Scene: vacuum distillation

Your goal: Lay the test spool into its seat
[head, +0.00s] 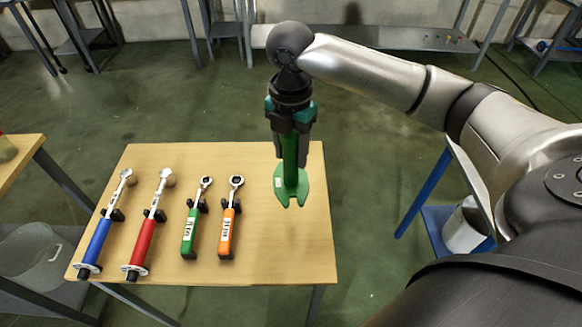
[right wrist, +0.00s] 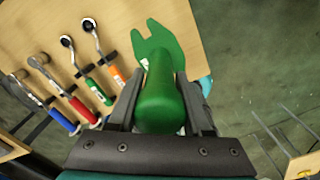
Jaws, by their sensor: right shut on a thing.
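My right gripper (head: 291,152) points down over the right part of the wooden table. It is shut on a green tool (head: 290,185) with a round handle and a forked, open-ended lower end. In the right wrist view the green tool (right wrist: 160,100) lies between the two fingers, with its fork pointing away from the gripper. I cannot make out a test spool or its seat in either view. My left gripper is not in view.
On the wooden table (head: 270,265) several tools rest on black holders: a blue-handled one (head: 95,243), a red-handled one (head: 142,242), a green ratchet (head: 190,230) and an orange ratchet (head: 227,230). The table's right part is bare. A blue-framed stand (head: 425,190) is at right.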

